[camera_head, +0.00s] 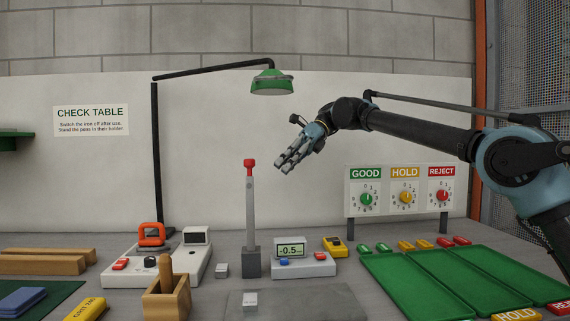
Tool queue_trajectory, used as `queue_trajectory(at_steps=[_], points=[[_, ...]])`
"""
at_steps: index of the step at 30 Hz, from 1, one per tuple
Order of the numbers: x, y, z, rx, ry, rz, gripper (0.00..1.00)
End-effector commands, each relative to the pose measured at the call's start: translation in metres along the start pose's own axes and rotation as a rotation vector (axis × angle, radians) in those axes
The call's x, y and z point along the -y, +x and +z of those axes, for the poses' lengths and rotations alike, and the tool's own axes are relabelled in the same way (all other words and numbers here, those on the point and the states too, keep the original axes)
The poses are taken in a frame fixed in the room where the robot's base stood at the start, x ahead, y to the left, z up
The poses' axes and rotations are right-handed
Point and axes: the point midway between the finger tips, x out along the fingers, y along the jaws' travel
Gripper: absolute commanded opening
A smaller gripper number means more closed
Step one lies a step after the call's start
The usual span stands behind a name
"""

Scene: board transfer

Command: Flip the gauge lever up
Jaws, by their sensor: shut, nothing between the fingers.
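The gauge lever (250,205) is a slim grey bar with a red knob (249,166) at its top. It stands upright on a dark grey block (251,262). Just right of it is the gauge box (303,266), white, with a small display reading about -0.5 and a blue and a red button. My gripper (283,164) hangs in the air to the right of the red knob, at about its height in the picture. Its fingers point down and left, shut and empty. They look apart from the knob, though the depth between them is hard to judge.
A green lamp (271,83) hangs from a black arm above. A white iron station (158,264) and a wooden pen holder (166,293) stand left. Green trays (455,278) lie right, before a GOOD/HOLD/REJECT dial board (403,190). A yellow device (334,246) sits behind the gauge box.

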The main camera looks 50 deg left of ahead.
Motion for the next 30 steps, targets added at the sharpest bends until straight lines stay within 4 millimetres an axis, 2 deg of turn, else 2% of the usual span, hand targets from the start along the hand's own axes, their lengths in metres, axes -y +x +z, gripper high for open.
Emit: queue_trajectory(at_steps=[9, 25, 28, 30], points=[[0.01, -0.015, -0.009, 0.005, 0.005, -0.005, 0.0], [0.011, -0.02, -0.014, 0.009, 0.008, -0.01, 0.0], [0.012, -0.029, -0.022, 0.009, -0.002, -0.024, 0.0], [0.014, -0.041, -0.035, 0.008, -0.021, -0.046, 0.0]])
